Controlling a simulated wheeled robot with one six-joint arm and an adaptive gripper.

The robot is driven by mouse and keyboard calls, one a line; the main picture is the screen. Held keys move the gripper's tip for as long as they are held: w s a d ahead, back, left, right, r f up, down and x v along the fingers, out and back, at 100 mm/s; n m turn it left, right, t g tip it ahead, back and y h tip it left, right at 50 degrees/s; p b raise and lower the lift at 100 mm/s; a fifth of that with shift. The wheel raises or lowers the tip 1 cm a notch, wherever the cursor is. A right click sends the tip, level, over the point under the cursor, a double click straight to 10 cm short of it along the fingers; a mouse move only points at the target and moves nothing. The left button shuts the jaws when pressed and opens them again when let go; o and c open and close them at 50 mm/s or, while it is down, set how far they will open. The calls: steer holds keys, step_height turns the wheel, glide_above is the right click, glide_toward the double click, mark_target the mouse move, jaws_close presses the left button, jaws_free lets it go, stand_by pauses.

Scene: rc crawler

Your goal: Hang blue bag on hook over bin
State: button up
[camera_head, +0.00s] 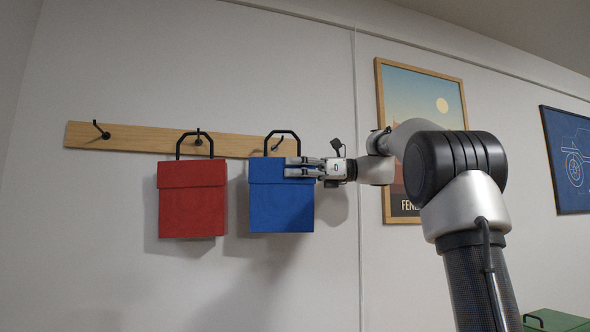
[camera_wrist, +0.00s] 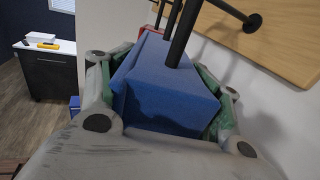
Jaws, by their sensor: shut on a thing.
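The blue bag (camera_head: 281,205) is upright in front of the wall, with its black handle (camera_head: 282,132) pointing up. My gripper (camera_head: 300,168) is shut on the bag's upper part from the right. In the wrist view my fingers lie on both sides of the blue bag (camera_wrist: 165,95). The right-hand hook (camera_head: 278,145) shows through the handle's opening in the head view. In the wrist view this hook (camera_wrist: 252,22) sticks out from the board close to the handle (camera_wrist: 184,35). I cannot tell whether the handle rests on it. No bin is clearly identifiable.
The wooden rail (camera_head: 240,146) carries several hooks. A red bag (camera_head: 192,200) hangs just left of the blue one, and the left hook (camera_head: 101,129) is empty. A framed poster (camera_head: 425,90) is on the wall behind my arm. A green box (camera_head: 555,321) is at lower right.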

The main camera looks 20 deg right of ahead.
steer(key=shift+w, duration=1.45)
steer(key=shift+c, duration=0.2)
steer(key=shift+w+f, duration=0.5)
steer(key=shift+w, duration=0.2)
steer(key=o, duration=1.7)
